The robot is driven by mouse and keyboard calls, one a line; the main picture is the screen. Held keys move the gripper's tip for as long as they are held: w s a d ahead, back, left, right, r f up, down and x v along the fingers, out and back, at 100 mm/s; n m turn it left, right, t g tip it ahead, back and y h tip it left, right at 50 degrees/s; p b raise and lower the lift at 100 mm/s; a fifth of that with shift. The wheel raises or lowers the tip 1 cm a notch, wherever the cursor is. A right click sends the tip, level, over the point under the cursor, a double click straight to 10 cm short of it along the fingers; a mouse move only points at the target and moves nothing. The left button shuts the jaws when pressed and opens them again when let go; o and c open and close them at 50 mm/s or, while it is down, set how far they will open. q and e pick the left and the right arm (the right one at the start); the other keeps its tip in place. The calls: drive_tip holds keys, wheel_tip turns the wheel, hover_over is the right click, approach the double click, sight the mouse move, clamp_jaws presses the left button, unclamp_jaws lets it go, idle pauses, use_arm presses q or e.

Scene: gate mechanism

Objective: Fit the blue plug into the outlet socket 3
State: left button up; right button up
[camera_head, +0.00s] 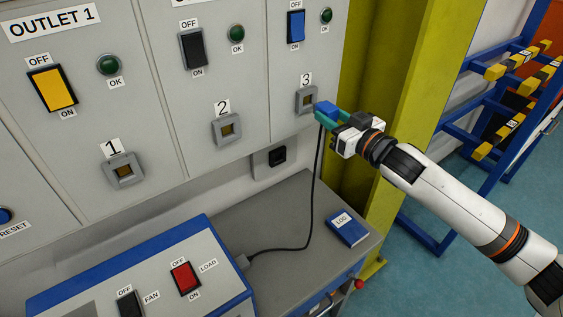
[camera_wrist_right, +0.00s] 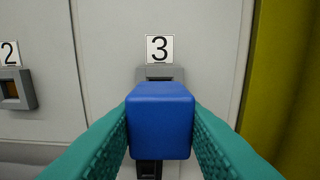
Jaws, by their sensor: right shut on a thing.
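The blue plug (camera_head: 325,108) is held in my right gripper (camera_head: 329,114), whose green fingers are shut on its sides. In the right wrist view the blue plug (camera_wrist_right: 160,120) fills the middle between the green fingers. Outlet socket 3 (camera_head: 307,100) is a grey square frame below the label 3. In the head view the plug is close to its right side; I cannot tell whether they touch. In the wrist view the plug hides most of socket 3 (camera_wrist_right: 160,73). A black cord hangs from the plug. My left gripper is not in view.
Socket 2 (camera_head: 227,129) and socket 1 (camera_head: 123,170) are to the left on the same panel. A yellow-green post (camera_head: 385,95) stands right of the panel. Below, a grey bench top (camera_head: 290,215) bears a blue LOG book (camera_head: 347,228) and a load box (camera_head: 150,275).

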sight(318, 108)
drive_tip(key=shift+w+a+r, duration=0.1)
drive_tip(key=shift+w, duration=0.05)
idle(0.3)
drive_tip(key=shift+p+x, duration=0.35)
drive_tip(key=shift+x, duration=0.65)
drive_tip(key=shift+x, duration=0.85)
idle(0.4)
drive_tip(key=shift+p, duration=0.5)
drive_tip(key=o, duration=1.1)
drive_tip(key=shift+w+a, duration=0.1)
drive_tip(key=shift+w, duration=0.05)
